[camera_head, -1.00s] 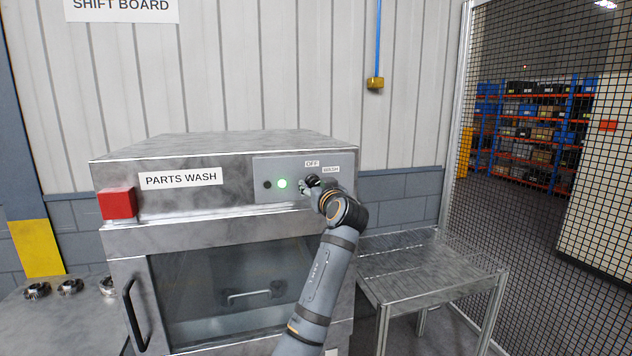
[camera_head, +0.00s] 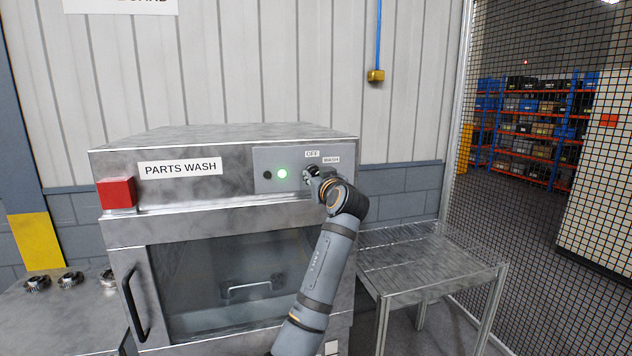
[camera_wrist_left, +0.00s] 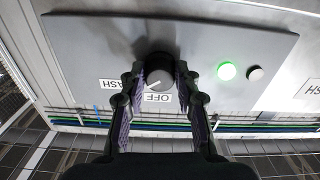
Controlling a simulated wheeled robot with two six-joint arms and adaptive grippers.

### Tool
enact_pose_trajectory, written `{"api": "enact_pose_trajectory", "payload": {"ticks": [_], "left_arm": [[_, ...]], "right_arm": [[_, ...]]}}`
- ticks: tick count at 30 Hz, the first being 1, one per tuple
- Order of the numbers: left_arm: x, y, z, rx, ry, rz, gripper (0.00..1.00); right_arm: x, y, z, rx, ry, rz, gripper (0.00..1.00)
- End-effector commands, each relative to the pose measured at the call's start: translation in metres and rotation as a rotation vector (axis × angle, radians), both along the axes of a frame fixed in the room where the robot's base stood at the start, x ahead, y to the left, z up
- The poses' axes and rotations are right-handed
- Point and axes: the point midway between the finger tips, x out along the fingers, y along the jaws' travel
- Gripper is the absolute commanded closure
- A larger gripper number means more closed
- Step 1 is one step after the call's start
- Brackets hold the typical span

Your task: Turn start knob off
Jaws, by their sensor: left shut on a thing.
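The parts wash machine (camera_head: 225,228) has a grey control panel (camera_head: 262,159) with OFF and WASH labels near the start knob. In the left wrist view the dark round start knob (camera_wrist_left: 159,77) sits between the fingers of my left gripper (camera_wrist_left: 158,85), and its white pointer line lies near the OFF label (camera_wrist_left: 157,97). My left gripper also shows in the head view (camera_head: 312,176), at the panel and mostly covering the knob. It is shut on the knob. A green lamp (camera_head: 282,174) is lit beside a dark button (camera_head: 267,175). My right gripper is not in view.
A red box (camera_head: 116,192) sticks out at the machine's left front. The door has a black handle (camera_head: 134,312). A metal table (camera_head: 430,262) stands at the right, with mesh fencing beyond. Several metal gears (camera_head: 70,280) lie on a surface at the left.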

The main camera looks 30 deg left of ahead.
Motion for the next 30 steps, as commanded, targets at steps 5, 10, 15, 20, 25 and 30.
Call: {"api": "enact_pose_trajectory", "payload": {"ticks": [5,10,15,20,25,30], "left_arm": [[0.000,0.000,-0.006,-0.082,-0.104,0.000,1.00],[0.000,0.000,-0.005,-0.184,-0.224,0.000,1.00],[0.000,0.000,-0.004,-0.289,-0.348,0.000,1.00],[0.000,0.000,-0.003,-0.385,-0.458,-0.001,1.00],[0.000,0.000,-0.001,-0.474,-0.563,-0.001,1.00],[0.000,0.000,0.000,-0.545,-0.644,-0.001,1.00]], "right_arm": [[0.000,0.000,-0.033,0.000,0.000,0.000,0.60],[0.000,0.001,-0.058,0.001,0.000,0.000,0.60],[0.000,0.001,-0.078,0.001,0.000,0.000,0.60],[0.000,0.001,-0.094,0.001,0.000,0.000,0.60],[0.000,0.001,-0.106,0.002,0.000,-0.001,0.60],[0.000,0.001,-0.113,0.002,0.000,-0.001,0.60]]}}
